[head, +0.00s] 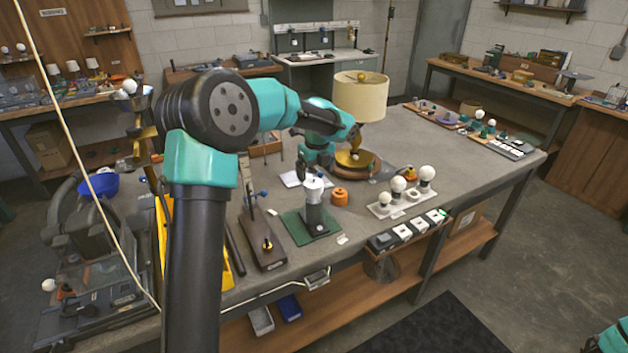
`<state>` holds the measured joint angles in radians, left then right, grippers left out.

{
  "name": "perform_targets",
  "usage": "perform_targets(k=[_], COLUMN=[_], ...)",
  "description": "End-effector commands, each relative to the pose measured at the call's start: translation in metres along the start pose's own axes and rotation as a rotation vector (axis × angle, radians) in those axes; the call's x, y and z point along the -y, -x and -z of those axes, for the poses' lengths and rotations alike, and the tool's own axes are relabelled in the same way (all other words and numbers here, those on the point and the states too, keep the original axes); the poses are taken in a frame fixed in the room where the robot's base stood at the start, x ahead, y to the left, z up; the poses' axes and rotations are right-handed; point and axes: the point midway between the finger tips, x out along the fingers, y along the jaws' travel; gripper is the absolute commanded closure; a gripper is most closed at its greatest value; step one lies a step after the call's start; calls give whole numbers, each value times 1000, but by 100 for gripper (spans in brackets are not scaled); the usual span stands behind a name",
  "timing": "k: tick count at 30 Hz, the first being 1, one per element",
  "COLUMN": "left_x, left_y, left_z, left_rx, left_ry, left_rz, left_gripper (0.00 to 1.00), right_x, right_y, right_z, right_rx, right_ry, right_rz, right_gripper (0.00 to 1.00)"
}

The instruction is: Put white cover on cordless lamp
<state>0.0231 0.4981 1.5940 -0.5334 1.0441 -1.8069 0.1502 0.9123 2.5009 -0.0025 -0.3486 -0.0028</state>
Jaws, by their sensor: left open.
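A cordless lamp (315,216) with a dark grey body stands upright on a green mat near the table's front edge. A white cover (314,184) shows at its top, apparently resting on it; the exact fit is too small to tell. My left gripper (313,168) is open. Its dark fingers point down just above or behind the white cover in the picture, and I cannot tell whether they touch it. Only a teal part of my right arm shows at the lower right corner; its gripper is out of view.
A cream-shaded lamp (360,97) stands close behind my left wrist. An orange knob-like part (340,196) lies right of the cordless lamp. A white tray with bulbs (400,203) stands farther right. A brown board (265,250) lies to the left. The table's (470,180) right middle is clear.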

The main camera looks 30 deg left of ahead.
Motion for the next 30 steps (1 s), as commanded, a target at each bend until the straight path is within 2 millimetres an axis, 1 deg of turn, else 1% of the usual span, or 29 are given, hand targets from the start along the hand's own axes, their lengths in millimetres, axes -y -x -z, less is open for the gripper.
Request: perform_targets(k=[1, 6, 9, 12, 16, 30], left_x=[1, 1, 0, 0, 0, 0], left_y=[12, 42, 56, 64, 67, 67], left_z=[0, 0, 0, 0, 0, 0], left_rx=[2, 1, 1, 1, 0, 0], left_ry=[1, 0, 0, 1, 0, 0], left_rz=[3, 3, 2, 1, 0, 0], left_gripper=[10, 10, 10, 10, 10, 10], right_x=[0, 0, 0, 0, 0, 0], right_y=[0, 0, 0, 0, 0, 0], right_z=[0, 0, 0, 0, 0, 0], right_rx=[0, 0, 0, 0, 0, 0], right_ry=[0, 0, 0, 0, 0, 0], right_rz=[0, 0, 0, 0, 0, 0], right_gripper=[14, 14, 14, 14, 14, 14])
